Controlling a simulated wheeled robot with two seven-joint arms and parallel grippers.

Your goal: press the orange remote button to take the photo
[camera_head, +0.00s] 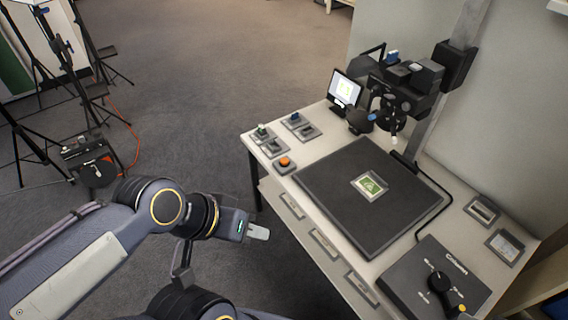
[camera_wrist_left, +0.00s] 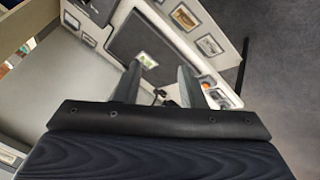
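The orange remote button (camera_head: 285,162) sits on a small grey base near the left front edge of the white table (camera_head: 322,128). In the wrist view a small orange patch (camera_wrist_left: 223,102) shows beside the right finger. My left gripper (camera_head: 260,233) is in front of the table, apart from the button and nearer to me. Its two fingers stand apart with nothing between them in the wrist view (camera_wrist_left: 160,88). A camera (camera_head: 398,95) on a column points down at a small green picture (camera_head: 371,184) on a dark board (camera_head: 330,187). My right gripper does not show.
A monitor (camera_head: 345,90) stands at the table's back left. Small grey trays (camera_head: 301,127) lie near the button. A black control box (camera_head: 433,278) with a knob lies at the right. Tripods and cables (camera_head: 95,95) stand on the floor at left; carpet between is clear.

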